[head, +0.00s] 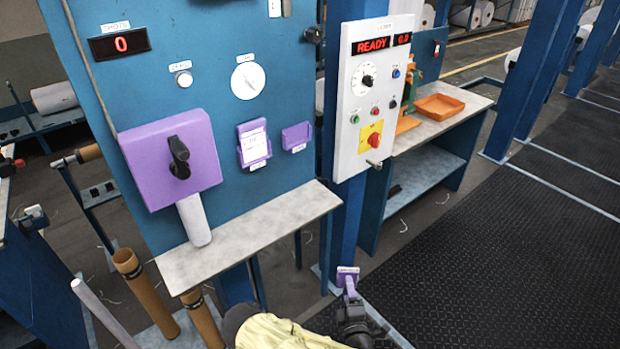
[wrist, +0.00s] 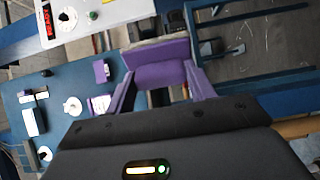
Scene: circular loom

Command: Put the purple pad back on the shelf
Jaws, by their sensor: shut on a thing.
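My gripper (head: 348,286) is at the lower middle of the head view, in front of and below the blue panel. It is shut on the purple pad (head: 347,270), held clear of any surface. In the wrist view the pad (wrist: 162,62) spans the space between the two purple fingers, and part of it is hidden by my gripper (wrist: 160,86). A grey ledge-like shelf (head: 285,222) juts from the blue panel, up and left of my gripper.
A purple box with a black knob (head: 170,160), a purple card holder (head: 253,143) and a small purple holder (head: 297,136) are on the panel. A white control box (head: 365,100) and a bench with an orange tray (head: 439,106) are right. Dark floor mat at right is clear.

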